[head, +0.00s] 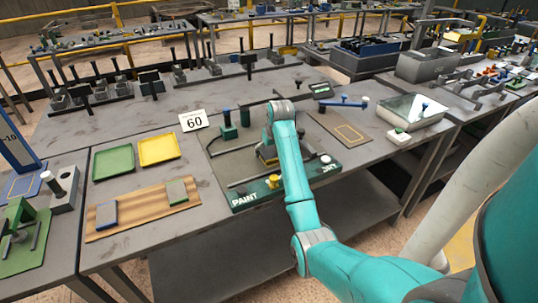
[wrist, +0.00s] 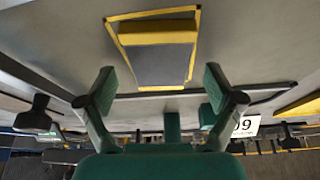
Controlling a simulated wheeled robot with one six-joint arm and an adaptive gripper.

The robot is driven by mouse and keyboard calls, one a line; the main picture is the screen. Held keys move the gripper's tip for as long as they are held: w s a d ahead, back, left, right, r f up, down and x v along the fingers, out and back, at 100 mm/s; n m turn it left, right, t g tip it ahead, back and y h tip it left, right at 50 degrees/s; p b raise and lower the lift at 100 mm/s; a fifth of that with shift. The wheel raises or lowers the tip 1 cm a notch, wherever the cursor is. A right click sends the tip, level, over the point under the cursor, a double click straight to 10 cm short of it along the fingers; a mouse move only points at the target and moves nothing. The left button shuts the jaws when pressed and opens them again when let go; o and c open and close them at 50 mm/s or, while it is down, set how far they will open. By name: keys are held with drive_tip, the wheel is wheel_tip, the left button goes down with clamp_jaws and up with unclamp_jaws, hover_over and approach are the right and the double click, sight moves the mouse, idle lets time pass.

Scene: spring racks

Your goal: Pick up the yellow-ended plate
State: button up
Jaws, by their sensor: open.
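The yellow-ended plate (wrist: 157,65) is a flat grey plate with a yellow band along one end. In the wrist view it lies inside a yellow-outlined rectangle on a grey surface. My gripper (wrist: 160,87) is open and empty, its two green-padded fingers spread wide. The plate shows beyond the fingertips, between their lines, and nothing touches it. In the head view my gripper is mostly hidden behind my teal arm, over the grey board marked PAINT (head: 245,198). Only a bit of yellow shows beside the arm there, and I cannot tell if it is the plate.
A wooden board (head: 143,213) with a blue-ended and a green-ended plate lies at the left, before a green tray (head: 113,160) and a yellow tray (head: 158,149).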

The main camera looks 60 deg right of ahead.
drive_tip(key=shift+f, duration=0.2)
clamp_jaws()
drive_tip(key=shift+r, duration=0.1)
drive_tip(key=shift+w, duration=0.1)
